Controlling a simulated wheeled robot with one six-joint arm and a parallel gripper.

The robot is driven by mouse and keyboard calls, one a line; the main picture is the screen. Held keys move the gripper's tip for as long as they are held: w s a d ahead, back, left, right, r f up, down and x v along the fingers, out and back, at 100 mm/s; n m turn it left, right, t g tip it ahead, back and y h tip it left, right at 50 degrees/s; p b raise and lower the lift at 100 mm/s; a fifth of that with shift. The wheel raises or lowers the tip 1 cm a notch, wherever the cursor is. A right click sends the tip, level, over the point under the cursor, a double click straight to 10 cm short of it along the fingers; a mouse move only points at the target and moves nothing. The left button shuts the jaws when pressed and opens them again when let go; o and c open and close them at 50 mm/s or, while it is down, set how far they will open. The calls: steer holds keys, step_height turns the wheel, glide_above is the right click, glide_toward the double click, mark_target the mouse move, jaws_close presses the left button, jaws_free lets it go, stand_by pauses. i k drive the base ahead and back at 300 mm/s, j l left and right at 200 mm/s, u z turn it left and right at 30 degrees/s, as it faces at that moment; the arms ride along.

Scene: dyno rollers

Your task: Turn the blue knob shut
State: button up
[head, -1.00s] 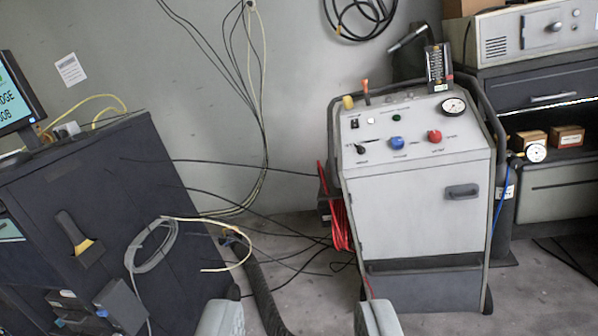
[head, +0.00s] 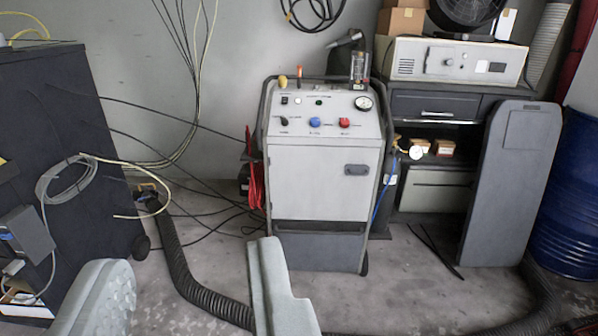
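The blue knob (head: 315,122) sits on the sloped top panel of a grey wheeled machine (head: 318,185) in the middle of the head view. A red knob (head: 345,122) is to its right and a black knob (head: 284,121) to its left. The blue knob's exact turn position is too small to tell. My gripper (head: 190,300) shows at the bottom, its two pale fingers wide apart with nothing between them. It is well short of the machine and apart from it.
A dark cabinet (head: 65,130) stands at left. A thick black hose (head: 185,270) lies on the floor before the machine. Cables run from the wall to the machine's left side. A grey panel (head: 508,185) and a blue drum (head: 570,205) stand at right.

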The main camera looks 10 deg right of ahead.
mark_target(315, 121)
steer(key=i+j+z, duration=0.1)
steer(key=z, duration=0.35)
steer(key=j+z, duration=0.45)
steer(key=i+j+z, duration=0.15)
steer(key=j+z, duration=0.15)
steer(key=j, duration=0.9)
steer(key=j+z, duration=0.3)
steer(key=j, duration=1.65)
